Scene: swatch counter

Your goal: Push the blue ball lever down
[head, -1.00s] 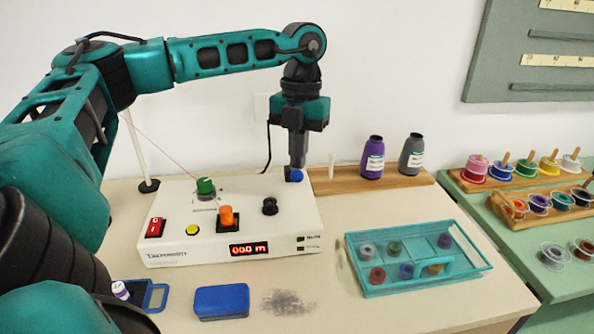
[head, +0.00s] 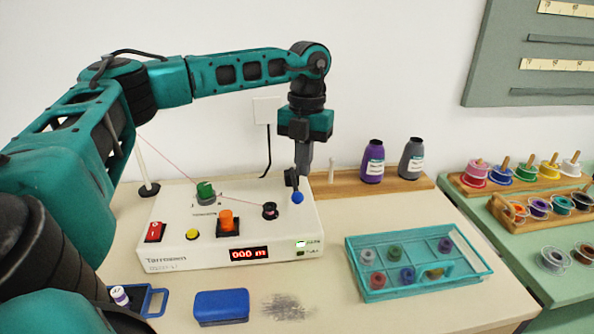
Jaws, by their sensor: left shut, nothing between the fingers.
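The blue ball (head: 297,197) is the end of a lever at the right rear of the white winder box (head: 175,250). It hangs low in front of a dark round part (head: 291,178). My left gripper (head: 303,173) is shut and empty, pointing straight down just above and behind the ball. I cannot tell whether its tips touch the lever. A small indicator (head: 300,244) on the box front glows green. The display (head: 249,254) shows red zeros. A pink thread runs past the green knob (head: 205,189) to the dark bobbin spindle (head: 269,210). My right gripper is not in view.
An orange knob (head: 227,219), yellow button (head: 192,234) and red switch (head: 154,231) sit on the box. A teal tray (head: 375,293) of bobbins stands right. Purple (head: 373,160) and grey (head: 411,157) cones stand behind. A blue case (head: 221,306) lies in front.

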